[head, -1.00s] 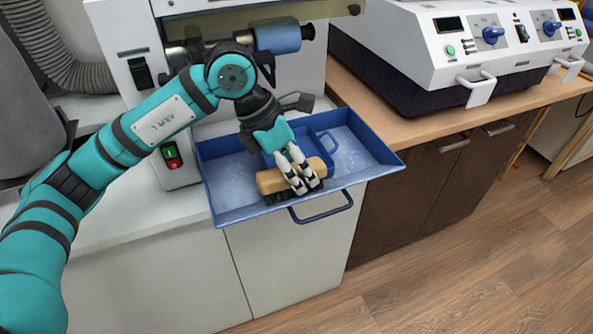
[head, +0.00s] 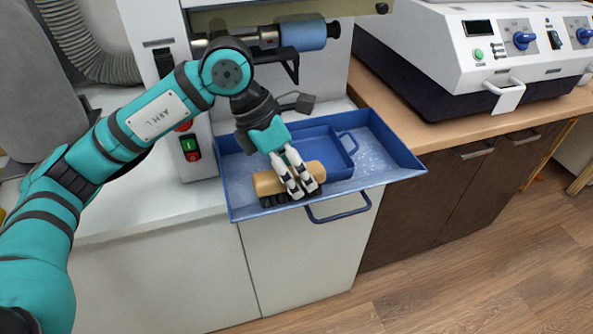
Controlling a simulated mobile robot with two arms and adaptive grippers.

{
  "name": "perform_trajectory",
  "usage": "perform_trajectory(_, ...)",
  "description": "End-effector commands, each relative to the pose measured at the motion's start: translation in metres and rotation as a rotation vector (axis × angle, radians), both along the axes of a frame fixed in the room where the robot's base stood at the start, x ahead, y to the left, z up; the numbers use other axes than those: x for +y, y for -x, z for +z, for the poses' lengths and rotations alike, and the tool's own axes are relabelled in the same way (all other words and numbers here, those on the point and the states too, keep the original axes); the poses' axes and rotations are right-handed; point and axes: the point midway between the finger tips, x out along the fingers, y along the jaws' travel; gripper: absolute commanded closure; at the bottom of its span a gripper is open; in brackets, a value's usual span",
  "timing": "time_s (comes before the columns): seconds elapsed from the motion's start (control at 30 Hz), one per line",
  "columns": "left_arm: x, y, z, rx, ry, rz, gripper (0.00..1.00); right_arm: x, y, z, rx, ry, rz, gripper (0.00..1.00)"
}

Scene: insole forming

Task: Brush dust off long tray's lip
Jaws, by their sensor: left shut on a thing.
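The long blue tray (head: 397,140) sits on the white counter under the machine, and its front lip runs along the counter's edge. Pale dust specks show on its floor. My left gripper (head: 298,190) is shut on a brush (head: 268,182) with a tan wooden body and black bristles. The brush is at the left part of the front lip, bristles down; whether they touch the lip I cannot tell. The gripper's fingers hide part of the brush body. My right gripper is not in view.
A smaller blue pan (head: 335,160) with a loop handle lies inside the tray, partly behind the gripper. A dark blue loop handle (head: 340,207) sticks out at the front. A blue roller (head: 300,34) is above. A white machine (head: 455,55) stands on the wooden counter at right.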

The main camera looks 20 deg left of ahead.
Motion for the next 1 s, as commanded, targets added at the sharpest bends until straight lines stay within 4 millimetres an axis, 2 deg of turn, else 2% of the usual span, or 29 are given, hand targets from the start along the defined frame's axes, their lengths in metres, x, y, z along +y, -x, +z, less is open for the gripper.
perform_trajectory(0.1,0.000,-0.001,0.015,-0.003,0.002,-0.001,1.00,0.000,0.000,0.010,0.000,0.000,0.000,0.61)
perform_trajectory(0.7,0.000,-0.002,0.076,-0.007,0.003,0.002,1.00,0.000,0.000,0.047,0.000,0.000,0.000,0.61)
perform_trajectory(1.0,0.000,-0.001,0.077,-0.006,0.003,0.003,1.00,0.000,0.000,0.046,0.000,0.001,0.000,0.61)
